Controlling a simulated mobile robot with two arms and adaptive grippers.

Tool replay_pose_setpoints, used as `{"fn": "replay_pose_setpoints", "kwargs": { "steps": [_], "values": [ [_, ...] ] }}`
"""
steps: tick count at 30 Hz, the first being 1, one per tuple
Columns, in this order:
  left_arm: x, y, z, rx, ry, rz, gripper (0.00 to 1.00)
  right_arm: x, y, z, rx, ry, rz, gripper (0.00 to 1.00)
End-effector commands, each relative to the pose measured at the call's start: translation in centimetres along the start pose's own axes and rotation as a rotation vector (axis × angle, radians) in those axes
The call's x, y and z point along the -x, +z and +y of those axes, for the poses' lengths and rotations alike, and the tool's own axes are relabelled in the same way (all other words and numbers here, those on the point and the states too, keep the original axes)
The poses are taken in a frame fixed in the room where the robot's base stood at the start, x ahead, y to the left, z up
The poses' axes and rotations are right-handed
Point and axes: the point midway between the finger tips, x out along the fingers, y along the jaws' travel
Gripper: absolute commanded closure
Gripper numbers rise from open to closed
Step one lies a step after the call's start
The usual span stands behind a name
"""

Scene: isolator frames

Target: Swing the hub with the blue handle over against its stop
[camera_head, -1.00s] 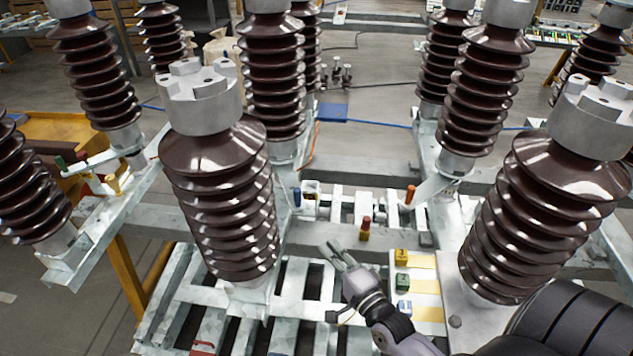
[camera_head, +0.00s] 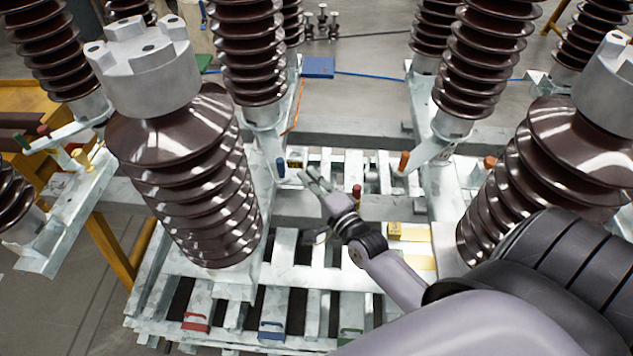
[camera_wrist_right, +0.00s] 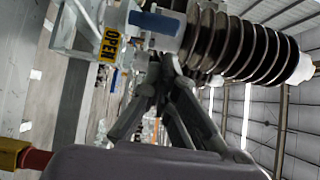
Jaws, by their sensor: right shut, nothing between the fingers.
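The blue handle (camera_head: 281,167) stands upright by the foot of the back-left brown insulator. Its grey hub (camera_head: 262,115) is the collar under that insulator. My right gripper (camera_head: 308,180) is shut and empty, just right of the blue handle. In the wrist view its fingers (camera_wrist_right: 162,72) come together below the handle; I cannot tell whether they touch it. My left gripper is not in view.
An orange handle (camera_head: 404,162) stands by the back-right insulator, and a red handle (camera_head: 357,193) is close behind my right wrist. Large insulators stand at front left (camera_head: 185,170) and front right (camera_head: 550,160).

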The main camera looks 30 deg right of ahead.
Motion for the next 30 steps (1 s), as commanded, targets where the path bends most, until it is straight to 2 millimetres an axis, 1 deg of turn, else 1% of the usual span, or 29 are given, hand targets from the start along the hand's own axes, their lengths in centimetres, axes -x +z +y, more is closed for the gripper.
{"fn": "replay_pose_setpoints", "kwargs": {
  "steps": [1, 3, 6, 9, 13, 22, 23, 26, 30],
  "values": [
    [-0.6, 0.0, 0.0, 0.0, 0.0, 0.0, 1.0, -1.1, 0.0, 0.2, -0.001, -0.004, 0.001, 1.0],
    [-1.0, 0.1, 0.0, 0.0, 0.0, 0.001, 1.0, -2.2, 0.0, 0.2, -0.001, -0.004, 0.001, 1.0],
    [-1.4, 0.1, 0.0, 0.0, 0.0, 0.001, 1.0, -3.5, 0.0, 0.1, 0.001, -0.003, 0.001, 1.0],
    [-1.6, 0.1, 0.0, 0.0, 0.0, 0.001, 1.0, -4.3, 0.0, 0.1, 0.0, -0.001, 0.0, 1.0],
    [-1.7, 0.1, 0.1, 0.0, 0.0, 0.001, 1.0, -4.8, 0.0, 0.1, -0.001, 0.0, 0.0, 1.0],
    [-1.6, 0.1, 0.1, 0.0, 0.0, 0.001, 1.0, -4.8, 0.1, 0.0, -0.001, 0.001, 0.0, 1.0],
    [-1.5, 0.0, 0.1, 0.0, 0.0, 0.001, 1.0, -4.8, 0.2, 0.0, -0.002, 0.001, 0.0, 1.0],
    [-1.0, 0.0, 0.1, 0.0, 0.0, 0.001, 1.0, -5.0, 1.6, -0.2, -0.007, 0.001, 0.0, 1.0],
    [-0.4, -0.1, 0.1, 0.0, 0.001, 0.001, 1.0, -5.6, 4.7, -0.2, -0.008, 0.001, -0.001, 1.0]
  ]
}}
